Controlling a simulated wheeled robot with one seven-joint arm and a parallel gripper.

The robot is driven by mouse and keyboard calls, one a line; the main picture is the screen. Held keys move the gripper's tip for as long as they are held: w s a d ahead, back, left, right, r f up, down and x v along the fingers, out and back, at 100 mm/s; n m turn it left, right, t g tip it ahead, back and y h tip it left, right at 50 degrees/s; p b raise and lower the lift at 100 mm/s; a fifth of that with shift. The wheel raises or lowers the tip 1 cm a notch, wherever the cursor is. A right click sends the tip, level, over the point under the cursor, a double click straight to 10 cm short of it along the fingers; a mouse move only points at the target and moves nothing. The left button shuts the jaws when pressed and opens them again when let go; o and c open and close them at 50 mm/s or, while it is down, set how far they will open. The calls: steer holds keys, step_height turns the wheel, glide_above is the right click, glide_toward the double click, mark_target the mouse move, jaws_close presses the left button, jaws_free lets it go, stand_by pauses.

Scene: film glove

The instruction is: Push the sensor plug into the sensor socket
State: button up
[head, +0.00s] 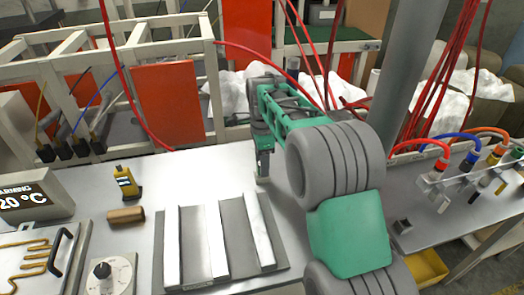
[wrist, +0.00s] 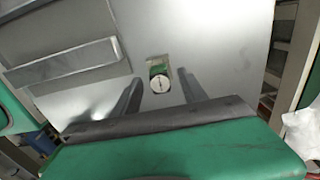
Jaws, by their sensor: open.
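In the wrist view my gripper (wrist: 161,77) is open, with two dark fingers apart. A small block with a round white face and a green-yellow body (wrist: 159,76) shows between the fingertips; it looks apart from both. It may be the sensor plug, but I cannot tell for sure. I cannot make out the sensor socket with certainty. A warming display unit (head: 38,197) reading 20 °C stands at the left.
The slatted grey tray (head: 232,240) lies on the table (head: 190,165). A yellow-black device (head: 126,183), brown cylinder (head: 126,215), dial box (head: 112,272) and coil plate (head: 40,262) stand left. Cabled connectors (head: 440,163) stand right. Red cables hang above. The table behind the tray is clear.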

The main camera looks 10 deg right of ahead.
steer(key=shift+f, duration=0.6)
steer(key=shift+c, duration=0.5)
jaws_close()
